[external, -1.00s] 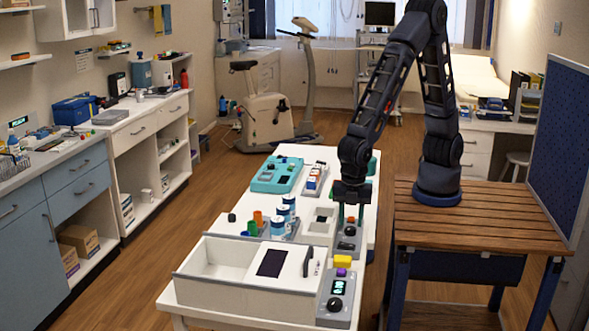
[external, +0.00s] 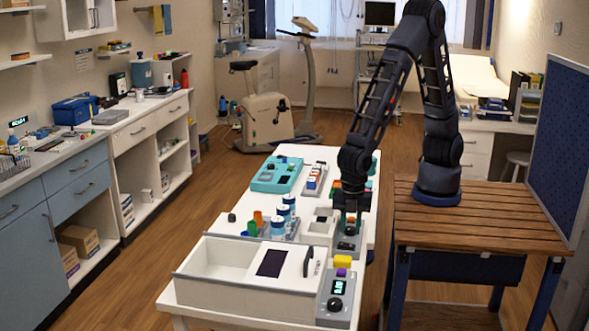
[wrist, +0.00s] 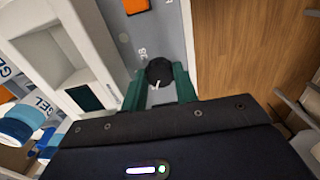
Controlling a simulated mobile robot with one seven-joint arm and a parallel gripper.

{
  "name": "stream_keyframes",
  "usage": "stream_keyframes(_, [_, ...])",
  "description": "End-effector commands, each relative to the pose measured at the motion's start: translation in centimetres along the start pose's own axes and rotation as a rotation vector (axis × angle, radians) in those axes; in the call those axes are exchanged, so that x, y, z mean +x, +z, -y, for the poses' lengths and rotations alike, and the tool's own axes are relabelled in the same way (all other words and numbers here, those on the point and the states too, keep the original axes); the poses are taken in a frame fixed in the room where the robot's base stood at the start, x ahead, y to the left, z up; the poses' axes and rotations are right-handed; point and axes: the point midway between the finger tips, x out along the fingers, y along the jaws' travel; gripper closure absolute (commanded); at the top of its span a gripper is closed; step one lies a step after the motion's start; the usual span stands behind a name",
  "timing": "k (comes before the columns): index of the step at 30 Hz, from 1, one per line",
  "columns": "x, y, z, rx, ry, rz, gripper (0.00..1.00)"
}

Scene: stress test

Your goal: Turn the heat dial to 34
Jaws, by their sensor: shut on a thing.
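In the wrist view, a round black dial (wrist: 158,70) with a white pointer mark sits on a grey control panel (wrist: 163,35). My gripper (wrist: 160,86) has its two green fingers on either side of the dial and is shut on it. In the external view, my gripper (external: 348,221) is down at the grey control unit (external: 348,252) on the right of the white table, and hides its dial. The panel's lettering is partly covered, and I cannot read a setting of 34.
A second control unit (external: 336,297) with a lit display and a black knob stands nearer the camera. A white open box (external: 215,262), blue-white jars (external: 284,212) and a teal case (external: 277,174) are to the left.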

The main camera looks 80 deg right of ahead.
Motion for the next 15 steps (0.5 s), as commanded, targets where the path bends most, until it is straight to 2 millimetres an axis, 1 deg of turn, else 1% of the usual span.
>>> stream_keyframes(8, [-0.05, -0.03, -0.05, 0.119, 0.0, -0.001, 0.94])
stream_keyframes(15, [-0.07, -0.06, -0.04, 0.322, 0.001, -0.002, 0.94])
